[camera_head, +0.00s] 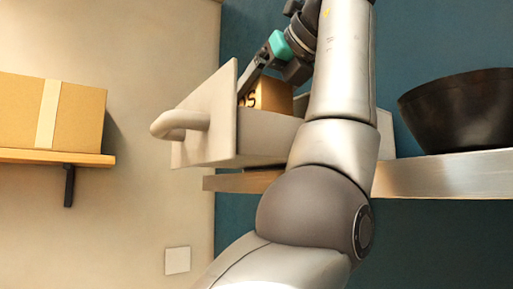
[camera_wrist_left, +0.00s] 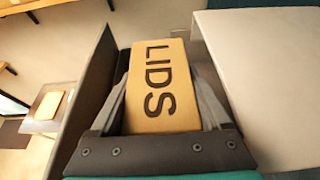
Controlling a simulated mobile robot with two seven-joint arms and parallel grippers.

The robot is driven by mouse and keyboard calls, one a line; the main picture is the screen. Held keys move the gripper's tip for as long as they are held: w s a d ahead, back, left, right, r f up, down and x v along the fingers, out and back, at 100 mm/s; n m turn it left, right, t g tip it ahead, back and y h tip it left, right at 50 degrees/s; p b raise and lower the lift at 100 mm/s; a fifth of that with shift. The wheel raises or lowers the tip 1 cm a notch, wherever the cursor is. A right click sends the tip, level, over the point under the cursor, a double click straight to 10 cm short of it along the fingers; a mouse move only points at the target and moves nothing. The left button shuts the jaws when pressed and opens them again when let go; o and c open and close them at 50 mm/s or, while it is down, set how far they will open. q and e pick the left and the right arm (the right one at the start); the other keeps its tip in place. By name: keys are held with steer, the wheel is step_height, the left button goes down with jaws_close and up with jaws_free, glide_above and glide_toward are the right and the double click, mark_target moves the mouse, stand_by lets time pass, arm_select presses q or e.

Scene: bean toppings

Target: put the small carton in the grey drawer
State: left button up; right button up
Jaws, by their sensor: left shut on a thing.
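The small carton (camera_head: 274,96) is yellow-tan with dark lettering. In the left wrist view the carton (camera_wrist_left: 160,85) reads LIDS and sits between my fingers. My left gripper (camera_head: 250,84) is shut on it, reaching down over the grey drawer (camera_head: 262,137). The drawer is pulled out, with a pale front panel and a rounded handle (camera_head: 181,122) at its left. The carton's lower part is hidden behind the drawer's side wall, so I cannot tell whether it touches the drawer floor. My right gripper is not in view.
A black bowl (camera_head: 460,112) stands on the shelf (camera_head: 440,176) at the right. A larger cardboard box (camera_head: 72,115) sits on a wooden wall shelf (camera_head: 50,157) at the left. The space between that shelf and the drawer handle is free.

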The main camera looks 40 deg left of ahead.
arm_select(q)
steer(key=shift+f, duration=0.75)
steer(key=shift+f+b, duration=0.85)
steer(key=shift+f, duration=0.95)
steer(key=shift+f+b, duration=0.2)
steer(key=shift+b, duration=0.1)
steer(key=o, duration=1.3)
steer(key=shift+r, duration=0.15)
